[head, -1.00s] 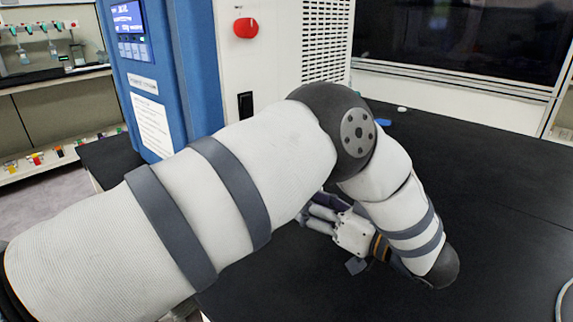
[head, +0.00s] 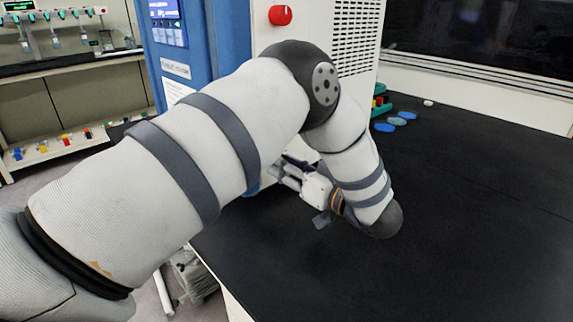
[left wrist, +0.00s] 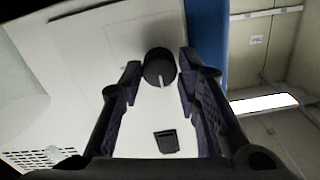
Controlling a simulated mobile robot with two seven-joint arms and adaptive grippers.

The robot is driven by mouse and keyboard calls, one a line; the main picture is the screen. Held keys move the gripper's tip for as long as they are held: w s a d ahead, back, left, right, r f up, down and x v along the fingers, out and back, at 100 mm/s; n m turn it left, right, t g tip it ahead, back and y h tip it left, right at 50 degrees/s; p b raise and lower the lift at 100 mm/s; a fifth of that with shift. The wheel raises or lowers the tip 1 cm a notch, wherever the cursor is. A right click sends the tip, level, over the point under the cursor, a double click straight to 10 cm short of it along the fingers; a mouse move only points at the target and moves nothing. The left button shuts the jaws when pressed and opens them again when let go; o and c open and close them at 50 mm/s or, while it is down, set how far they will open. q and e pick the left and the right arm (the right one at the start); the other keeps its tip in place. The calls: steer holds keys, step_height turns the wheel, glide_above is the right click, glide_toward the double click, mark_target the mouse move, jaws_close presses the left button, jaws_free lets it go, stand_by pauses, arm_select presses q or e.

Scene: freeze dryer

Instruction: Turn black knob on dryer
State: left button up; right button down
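The black knob (left wrist: 159,67), round with a white mark, is on the pale dryer panel (left wrist: 115,40) in the left wrist view. My left gripper (left wrist: 158,62) is open, one finger to each side of the knob in the picture, with gaps visible on both sides; I cannot tell whether the tips reach past its face. In the head view the left gripper (head: 285,173) is low at the front of the blue and white dryer (head: 228,40), partly behind my left arm. The knob is hidden there. My right gripper is not in view.
A red knob (head: 281,15) is higher on the dryer front. A black switch (left wrist: 166,141) shows near the black knob in the left wrist view. Blue discs (head: 396,121) lie on the black bench (head: 460,220), which is otherwise largely clear at right.

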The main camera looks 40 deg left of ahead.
arm_select(q)
jaws_close()
steer(key=shift+f+m, duration=0.1)
steer(key=shift+m, duration=8.6)
